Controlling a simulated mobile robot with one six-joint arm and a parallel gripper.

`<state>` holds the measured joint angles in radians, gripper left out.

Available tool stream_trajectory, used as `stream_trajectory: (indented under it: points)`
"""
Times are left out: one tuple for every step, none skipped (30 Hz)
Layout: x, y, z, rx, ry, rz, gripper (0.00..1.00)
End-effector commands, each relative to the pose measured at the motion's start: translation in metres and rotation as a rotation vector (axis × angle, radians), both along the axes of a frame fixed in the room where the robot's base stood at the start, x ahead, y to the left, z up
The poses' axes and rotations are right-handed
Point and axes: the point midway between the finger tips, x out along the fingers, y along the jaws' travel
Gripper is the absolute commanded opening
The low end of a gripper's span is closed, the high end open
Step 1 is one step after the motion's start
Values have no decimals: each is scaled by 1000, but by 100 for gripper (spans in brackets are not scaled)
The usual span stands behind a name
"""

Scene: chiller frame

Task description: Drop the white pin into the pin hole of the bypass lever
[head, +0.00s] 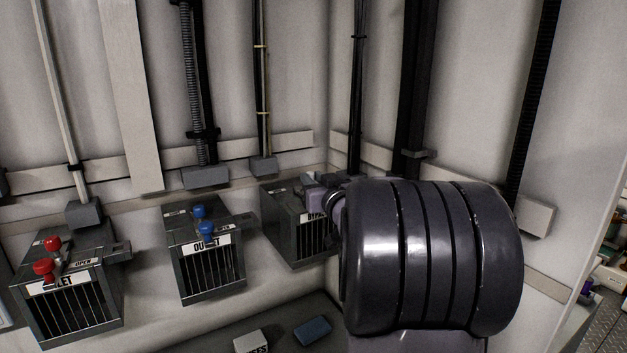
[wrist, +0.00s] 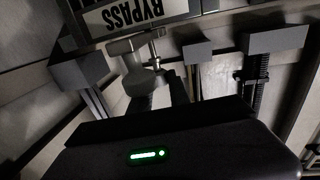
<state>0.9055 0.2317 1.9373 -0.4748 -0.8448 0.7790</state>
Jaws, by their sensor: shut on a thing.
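The bypass unit (head: 292,226) is a dark slatted box in the head view, its right side hidden behind my arm. Its BYPASS label (wrist: 136,14) shows upside down at the top of the wrist view. My gripper (head: 326,190) is at the top of this unit, mostly hidden by my wrist. In the wrist view, my gripper is shut on a pale grey, knob-like piece (wrist: 146,80), which looks like the white pin. Another pale rounded part (wrist: 124,46) and a thin metal part sit close by, under the label. The bypass lever and its pin hole cannot be made out clearly.
The outlet unit (head: 206,262) with blue knobs and the inlet unit (head: 68,300) with red knobs stand to the left. A blue block (head: 313,330) and a pale block (head: 251,342) lie below. Pipes and wall rails run behind.

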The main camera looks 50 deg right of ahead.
Motion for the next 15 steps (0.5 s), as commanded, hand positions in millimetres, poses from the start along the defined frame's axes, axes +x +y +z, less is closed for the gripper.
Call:
stream_trajectory:
  points:
    - [0, 0, -2, 0, 0, 0, 0]
    - [0, 0, -3, 0, 0, 0, 0]
    - [0, 0, -4, 0, 0, 0, 0]
    - [0, 0, -5, 0, 0, 0, 0]
    - [0, 0, -6, 0, 0, 0, 0]
    - [0, 0, -7, 0, 0, 0, 0]
    - [0, 0, -7, 0, 0, 0, 0]
    - [0, 0, -8, 0, 0, 0, 0]
    - [0, 0, -9, 0, 0, 0, 0]
    - [0, 0, -10, 0, 0, 0, 0]
    - [0, 0, -11, 0, 0, 0, 0]
    - [0, 0, -12, 0, 0, 0, 0]
    - [0, 0, -12, 0, 0, 0, 0]
    - [0, 0, -12, 0, 0, 0, 26]
    - [0, 0, -11, 0, 0, 0, 34]
